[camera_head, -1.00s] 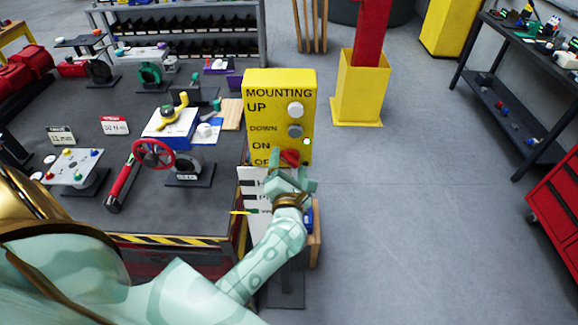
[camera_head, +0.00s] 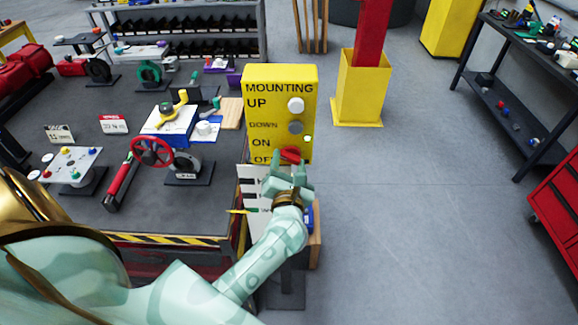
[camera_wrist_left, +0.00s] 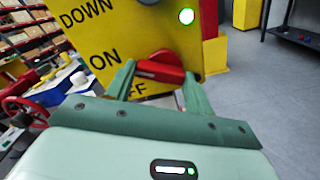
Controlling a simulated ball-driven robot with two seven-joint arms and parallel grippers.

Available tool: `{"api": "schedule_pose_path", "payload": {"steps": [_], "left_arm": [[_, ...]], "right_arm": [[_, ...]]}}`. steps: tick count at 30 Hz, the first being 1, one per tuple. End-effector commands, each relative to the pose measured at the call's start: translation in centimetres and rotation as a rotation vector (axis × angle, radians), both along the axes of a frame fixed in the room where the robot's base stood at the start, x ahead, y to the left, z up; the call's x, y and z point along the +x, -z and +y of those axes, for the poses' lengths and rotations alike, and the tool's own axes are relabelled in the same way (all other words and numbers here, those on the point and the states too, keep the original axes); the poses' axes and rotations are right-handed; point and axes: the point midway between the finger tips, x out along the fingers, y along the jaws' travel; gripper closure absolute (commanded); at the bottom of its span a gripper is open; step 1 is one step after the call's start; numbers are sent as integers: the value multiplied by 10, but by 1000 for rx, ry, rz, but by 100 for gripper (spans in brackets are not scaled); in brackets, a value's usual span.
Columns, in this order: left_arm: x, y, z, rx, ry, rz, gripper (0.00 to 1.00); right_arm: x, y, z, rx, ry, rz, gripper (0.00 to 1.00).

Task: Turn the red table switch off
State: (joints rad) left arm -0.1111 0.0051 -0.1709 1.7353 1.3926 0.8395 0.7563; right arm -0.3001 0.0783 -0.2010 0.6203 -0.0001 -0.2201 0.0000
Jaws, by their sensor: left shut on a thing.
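The red switch (camera_head: 290,155) is a rotary knob low on the yellow control box (camera_head: 253,110), beside the ON and OFF labels. In the left wrist view the red switch (camera_wrist_left: 160,68) lies between the two green fingers, its handle tilted slightly down to the right. A small light (camera_head: 308,139) on the box glows whitish green; it also shows in the left wrist view (camera_wrist_left: 186,16). My left gripper (camera_head: 289,166) is at the knob from below and is shut on it; it also shows in the left wrist view (camera_wrist_left: 160,80). My right gripper is not in view.
Two round buttons, white (camera_head: 295,105) and grey (camera_head: 295,128), sit above the switch. A dark table (camera_head: 110,215) with valves and a red handwheel (camera_head: 152,152) stands to the left. The grey floor to the right is clear up to a red cabinet (camera_head: 560,200).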

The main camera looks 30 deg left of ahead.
Motion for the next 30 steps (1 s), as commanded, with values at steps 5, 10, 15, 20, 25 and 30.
{"api": "schedule_pose_path", "payload": {"steps": [5,10,15,20,25,30], "left_arm": [[0,4,0,-142,1,-88,70],[0,5,0,-280,1,-174,70],[0,7,0,-417,1,-257,70],[0,8,-1,-547,2,-337,70],[1,9,-1,-686,1,-421,70],[1,10,-1,-817,1,-502,70]], "right_arm": [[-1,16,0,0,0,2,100],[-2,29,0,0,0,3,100],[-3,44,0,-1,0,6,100],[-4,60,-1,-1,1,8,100],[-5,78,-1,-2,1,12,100],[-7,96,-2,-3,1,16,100]]}}
